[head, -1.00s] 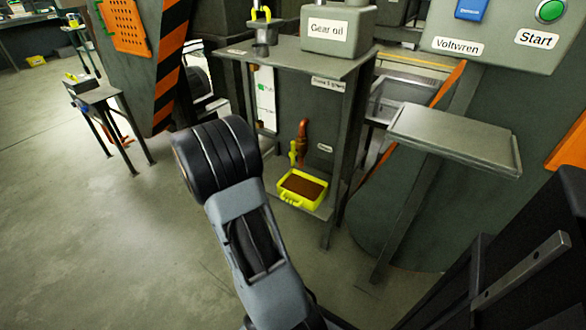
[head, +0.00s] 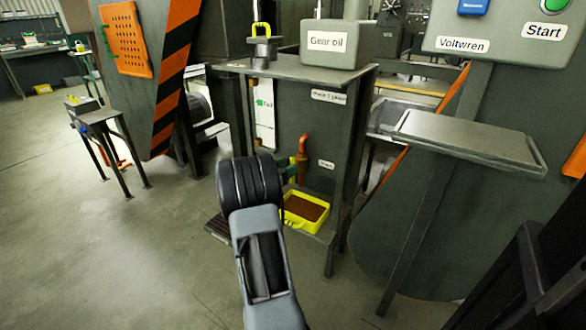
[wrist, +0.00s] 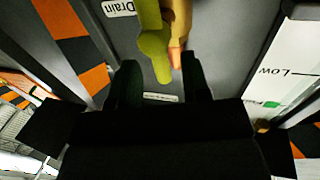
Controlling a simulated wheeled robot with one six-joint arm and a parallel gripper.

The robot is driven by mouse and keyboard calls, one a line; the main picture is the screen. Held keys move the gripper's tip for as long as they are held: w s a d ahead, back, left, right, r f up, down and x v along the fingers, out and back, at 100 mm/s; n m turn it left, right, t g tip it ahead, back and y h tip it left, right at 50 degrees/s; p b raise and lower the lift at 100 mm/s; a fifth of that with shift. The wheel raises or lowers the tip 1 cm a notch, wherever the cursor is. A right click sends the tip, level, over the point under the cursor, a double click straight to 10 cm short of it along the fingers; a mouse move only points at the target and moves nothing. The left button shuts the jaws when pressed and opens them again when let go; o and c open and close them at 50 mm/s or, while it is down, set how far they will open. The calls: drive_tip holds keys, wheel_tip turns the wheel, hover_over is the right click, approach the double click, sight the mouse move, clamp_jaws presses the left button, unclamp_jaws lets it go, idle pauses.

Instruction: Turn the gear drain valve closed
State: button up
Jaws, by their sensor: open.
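The drain valve's yellow-green handle (wrist: 152,45) shows large in the wrist view, beside its copper pipe (wrist: 180,25). In the head view the copper pipe (head: 303,160) rises above the yellow tray, and my arm hides most of the handle. My gripper (wrist: 161,75) is open, with one dark finger on each side in the wrist view. The handle's lower end reaches toward the gap between the fingertips. I cannot tell whether a finger touches it. The drain label (wrist: 118,7) is on the grey panel near the handle.
A yellow tray (head: 292,222) with brown contents stands below the pipe. A grey table (head: 350,76) above bears a Gear oil box (head: 330,45) and a yellow-handled part (head: 262,45). A metal shelf (head: 470,135) juts out at right. The floor at left is open.

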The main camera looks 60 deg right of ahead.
drive_tip(key=shift+b+x, duration=0.3)
drive_tip(key=shift+x, duration=1.1)
clamp_jaws()
